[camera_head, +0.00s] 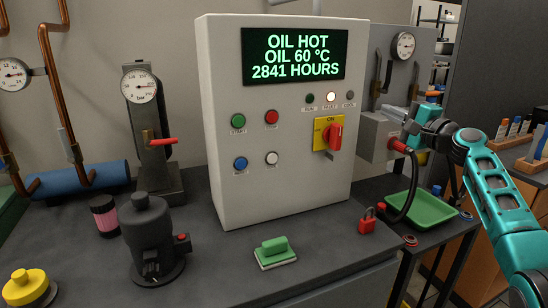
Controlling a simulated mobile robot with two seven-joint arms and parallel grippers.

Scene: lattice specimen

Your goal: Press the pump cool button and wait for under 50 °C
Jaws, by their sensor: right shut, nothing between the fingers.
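A grey control box (290,185) stands on the dark bench. Its screen (294,55) reads OIL HOT, OIL 60 °C, 2841 HOURS. The box has a green button (238,120), a red button (271,117), a blue button (241,163) and a white button (271,158); the lower labels are too small to read surely. The middle lamp (331,97), marked FAULT, is lit white. A red rotary switch (335,132) sits on a yellow plate. My right gripper (396,113) is shut and empty, right of the box and apart from its buttons. My left gripper is out of view.
A red padlock (367,223) and a green-handled block (275,252) lie before the box. A dark pump-like unit (150,235) and a gauge stand (150,130) are at left. A green tray (421,210) is at right. The bench front is mostly clear.

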